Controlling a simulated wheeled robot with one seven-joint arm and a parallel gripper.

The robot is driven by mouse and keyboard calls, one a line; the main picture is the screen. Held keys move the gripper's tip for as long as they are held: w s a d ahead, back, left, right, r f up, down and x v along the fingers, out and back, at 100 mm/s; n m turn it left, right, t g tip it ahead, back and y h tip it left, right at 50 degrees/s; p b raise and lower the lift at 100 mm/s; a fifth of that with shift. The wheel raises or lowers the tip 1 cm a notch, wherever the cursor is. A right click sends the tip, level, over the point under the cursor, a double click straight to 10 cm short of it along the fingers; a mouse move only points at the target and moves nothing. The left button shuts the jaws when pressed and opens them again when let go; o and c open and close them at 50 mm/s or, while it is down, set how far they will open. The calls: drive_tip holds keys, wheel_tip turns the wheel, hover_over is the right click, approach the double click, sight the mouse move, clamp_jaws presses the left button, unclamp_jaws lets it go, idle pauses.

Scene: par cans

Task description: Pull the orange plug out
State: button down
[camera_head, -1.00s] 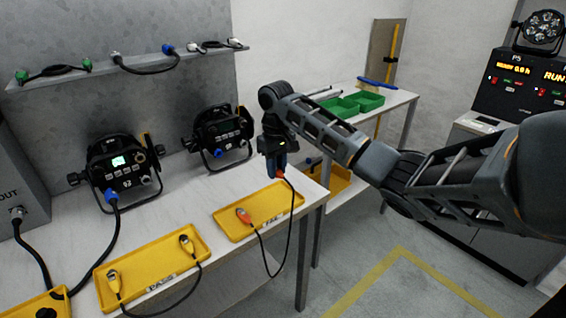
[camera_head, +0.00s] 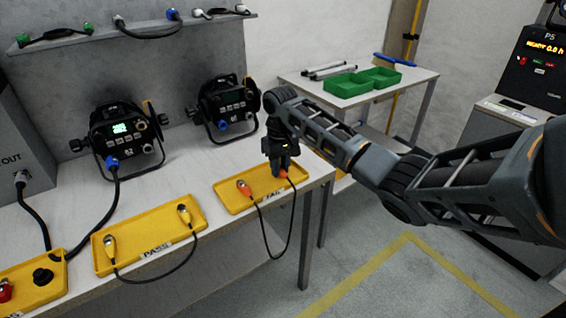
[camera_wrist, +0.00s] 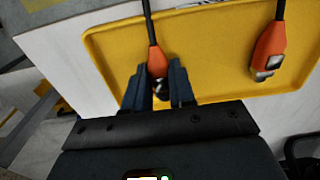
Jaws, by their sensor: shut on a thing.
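My gripper (camera_head: 280,170) is shut on an orange plug (camera_head: 284,174) at the right end of the yellow FAIL tray (camera_head: 264,184). In the wrist view the held plug (camera_wrist: 157,62) sits between the two fingers (camera_wrist: 159,82), with its black cable running away over the tray (camera_wrist: 210,50). The cable's other orange plug (camera_head: 244,187) lies in the tray's left part; it also shows in the wrist view (camera_wrist: 269,50). I cannot tell whether the held plug touches the tray floor. The cable hangs in a loop over the table's front edge.
Left of it is the yellow PASS tray (camera_head: 146,234) with a yellow-ended cable. Two par cans (camera_head: 122,140) (camera_head: 226,108) stand behind; the left has a blue plug (camera_head: 112,162) in it. Green bins (camera_head: 347,85) stand on a side table. A shelf (camera_head: 100,38) holds more cables.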

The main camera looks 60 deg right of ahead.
drive_tip(key=shift+f, duration=0.15)
drive_tip(key=c, duration=0.9)
unclamp_jaws()
drive_tip(key=shift+o, duration=0.2)
drive_tip(key=shift+s+r, duration=0.1)
drive_tip(key=shift+r, duration=3.8)
